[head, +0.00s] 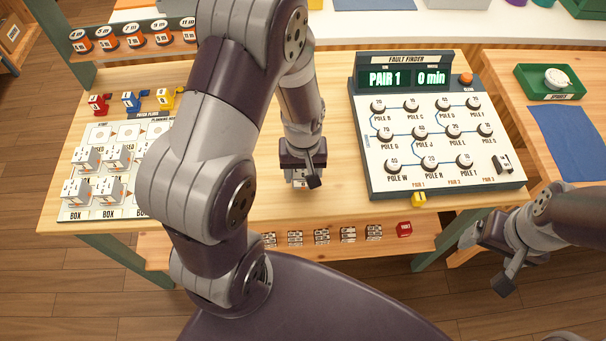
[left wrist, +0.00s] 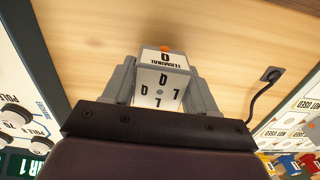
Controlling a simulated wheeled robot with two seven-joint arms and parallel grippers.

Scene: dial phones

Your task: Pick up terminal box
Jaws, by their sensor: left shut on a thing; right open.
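The terminal box (left wrist: 163,82) is a small white block with black lettering, reading "TERMINAL" and "0", with an orange spot on top. In the left wrist view it sits between the fingers of my left gripper (left wrist: 162,85), which is shut on it. In the head view my left gripper (head: 303,178) is over the bare middle of the table, and the box (head: 299,182) is mostly hidden beneath it. I cannot tell whether the box touches the table. My right gripper (head: 490,262) is open and empty, in front of the table at the lower right.
The Fault Finder panel (head: 436,140) stands right of my left gripper. A planning board (head: 75,208) with several white boxes (head: 108,190) lies at left, below coloured plugs (head: 131,101). A low shelf (head: 220,262) holds several small boxes. Bare wood lies around my left gripper.

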